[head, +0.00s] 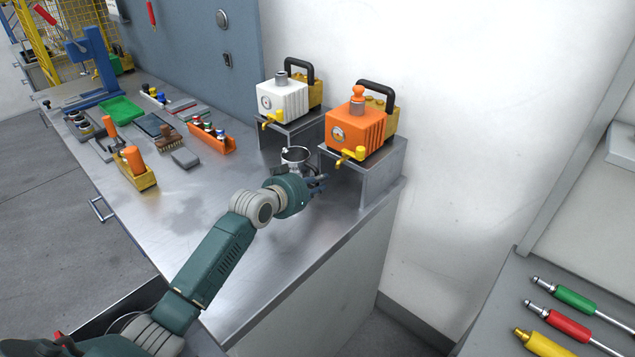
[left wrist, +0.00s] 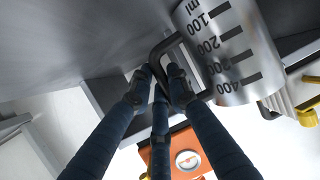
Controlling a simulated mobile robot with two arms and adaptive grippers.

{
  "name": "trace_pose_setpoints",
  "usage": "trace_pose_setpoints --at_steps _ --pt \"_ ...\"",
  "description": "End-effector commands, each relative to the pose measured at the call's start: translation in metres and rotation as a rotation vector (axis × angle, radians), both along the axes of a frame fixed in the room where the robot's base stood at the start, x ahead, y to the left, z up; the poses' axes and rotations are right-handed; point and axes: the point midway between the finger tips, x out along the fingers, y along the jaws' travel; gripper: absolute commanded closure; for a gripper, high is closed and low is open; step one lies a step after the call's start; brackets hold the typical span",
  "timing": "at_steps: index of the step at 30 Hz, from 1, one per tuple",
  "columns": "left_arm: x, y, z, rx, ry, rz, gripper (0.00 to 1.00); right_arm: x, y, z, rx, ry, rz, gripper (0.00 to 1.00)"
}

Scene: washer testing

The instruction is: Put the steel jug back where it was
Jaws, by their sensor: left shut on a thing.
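The steel jug (head: 295,155) is at the right end of the steel bench, in front of the gap between the two pump stands. It looks upright, with its open top showing; my left gripper hides much of its lower part. In the left wrist view the jug (left wrist: 230,45) shows black ml marks from 100 to 400 and a dark handle (left wrist: 162,45). My left gripper (head: 318,183) is shut on that handle; its fingers also show in the left wrist view (left wrist: 160,85). I cannot tell whether the jug touches the bench. My right gripper is not in view.
A white pump (head: 283,101) and an orange pump (head: 355,128) with yellow taps stand on metal stands just behind the jug. An orange rack (head: 212,139), a brush and a yellow holder (head: 134,172) lie left. The bench front (head: 190,205) is bare.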

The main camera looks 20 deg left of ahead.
Motion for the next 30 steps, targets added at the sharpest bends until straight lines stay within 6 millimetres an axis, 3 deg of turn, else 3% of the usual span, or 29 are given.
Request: trace_pose_setpoints --at_steps 3,4,6,17,23,30 --pt "0.000 0.000 -0.002 0.000 -0.001 0.000 1.00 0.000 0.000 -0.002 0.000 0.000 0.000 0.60" --pt "0.000 0.000 -0.002 0.000 0.000 0.000 0.78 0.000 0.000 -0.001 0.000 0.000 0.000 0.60" --pt "0.000 0.000 -0.002 0.000 0.000 0.000 0.65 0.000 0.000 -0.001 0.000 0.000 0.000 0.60" --pt "-0.002 0.000 0.001 0.000 0.000 0.000 0.65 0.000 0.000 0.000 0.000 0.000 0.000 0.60" --pt "-0.030 0.005 0.012 0.002 0.001 -0.001 0.65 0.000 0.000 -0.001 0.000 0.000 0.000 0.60" --pt "-0.078 0.014 0.031 0.003 0.001 -0.001 0.65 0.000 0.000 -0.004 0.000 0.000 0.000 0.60"
